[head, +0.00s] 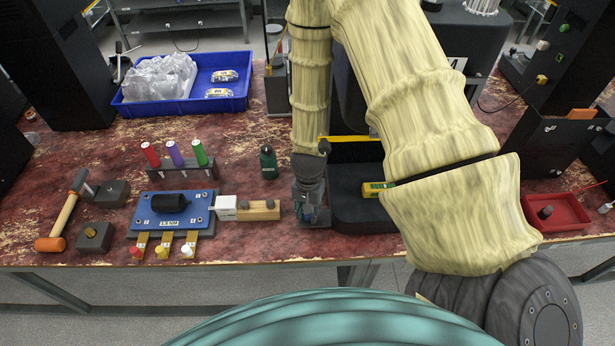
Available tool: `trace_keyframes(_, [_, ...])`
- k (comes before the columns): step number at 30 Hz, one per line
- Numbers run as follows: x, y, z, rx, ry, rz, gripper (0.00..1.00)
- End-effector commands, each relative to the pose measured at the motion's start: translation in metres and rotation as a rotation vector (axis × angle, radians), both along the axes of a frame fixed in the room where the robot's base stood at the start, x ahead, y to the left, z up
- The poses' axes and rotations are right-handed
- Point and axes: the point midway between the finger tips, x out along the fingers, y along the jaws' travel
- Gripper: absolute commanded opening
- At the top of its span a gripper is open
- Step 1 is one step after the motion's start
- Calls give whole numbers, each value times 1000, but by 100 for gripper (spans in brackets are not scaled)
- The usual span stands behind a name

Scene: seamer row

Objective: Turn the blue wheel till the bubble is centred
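A yellow-green spirit level (374,189) lies on the dark machine base (350,212), partly covered by my arm. Its bubble is too small to make out. My gripper (312,215) points down at the left edge of that base, to the left of the level. I cannot clearly see a blue wheel; the gripper and arm may hide it. The fingers are small and dark here, so whether they are open, shut or touching anything does not show.
Left of my gripper are a wooden block (262,210), a blue plate fixture (165,222) and a dark green bottle (268,162). A mallet (62,212) lies at far left. A blue crate (238,98) stands behind; a red tray (556,222) is at right.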

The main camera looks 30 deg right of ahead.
Motion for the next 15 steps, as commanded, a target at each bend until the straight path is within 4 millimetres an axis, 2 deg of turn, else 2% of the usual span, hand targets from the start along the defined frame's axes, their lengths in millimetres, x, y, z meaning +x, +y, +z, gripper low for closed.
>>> trace_keyframes(1, [6,-3,2,-7,-11,-1,43])
trace_keyframes(2, [6,-3,3,-7,-11,-1,48])
trace_keyframes(3, [6,-3,3,-7,-11,-1,50])
trace_keyframes(8, [6,-3,5,-7,-13,0,50])
trace_keyframes(15, [6,-2,30,-5,-11,1,53])
